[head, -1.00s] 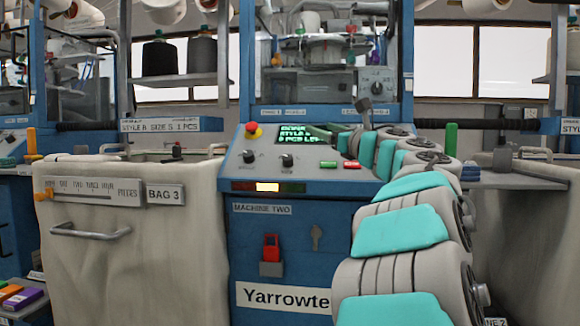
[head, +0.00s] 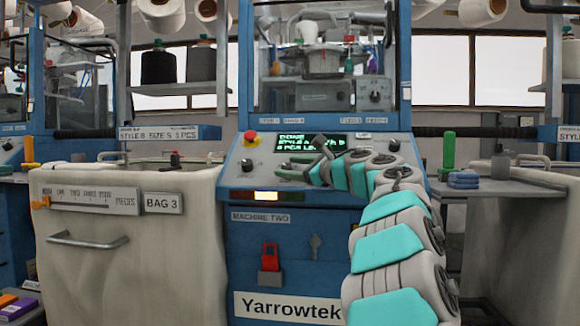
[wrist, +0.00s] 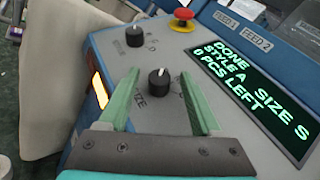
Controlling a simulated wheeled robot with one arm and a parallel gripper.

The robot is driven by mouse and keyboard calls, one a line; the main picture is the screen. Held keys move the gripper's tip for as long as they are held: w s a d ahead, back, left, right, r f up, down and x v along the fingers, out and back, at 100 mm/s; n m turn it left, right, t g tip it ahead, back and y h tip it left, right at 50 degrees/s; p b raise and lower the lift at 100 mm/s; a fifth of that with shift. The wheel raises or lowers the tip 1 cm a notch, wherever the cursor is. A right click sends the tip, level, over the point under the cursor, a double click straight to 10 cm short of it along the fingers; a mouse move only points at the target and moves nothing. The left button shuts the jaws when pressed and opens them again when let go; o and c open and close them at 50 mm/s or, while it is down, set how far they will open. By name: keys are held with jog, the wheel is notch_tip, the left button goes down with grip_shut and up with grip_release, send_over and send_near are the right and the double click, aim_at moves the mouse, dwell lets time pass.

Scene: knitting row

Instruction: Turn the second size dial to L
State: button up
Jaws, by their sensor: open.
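The size dial (wrist: 158,83) is a black knob with a white pointer mark, on the grey sloping panel of machine two (head: 262,217). In the wrist view it stands between the two green fingers of my gripper (wrist: 160,74), with a gap on both sides. The gripper is open and empty. The lettering around the dial is partly hidden, so its setting there is hard to read. The display (wrist: 258,88) reads DONE, STYLE A, SIZE S, 0 PCS LEFT. In the head view my gripper (head: 288,168) is over the panel and hides part of it.
A second black dial (wrist: 134,36) sits farther up the panel. A red emergency button on a yellow base (wrist: 183,17) is beyond it, also seen in the head view (head: 250,137). A lit yellow lamp (head: 266,196) shows on the panel's front edge. A fabric bin, BAG 3 (head: 130,265), stands left.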

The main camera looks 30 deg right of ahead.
jog(key=shift+w, duration=0.25)
grip_shut()
dwell(0.3)
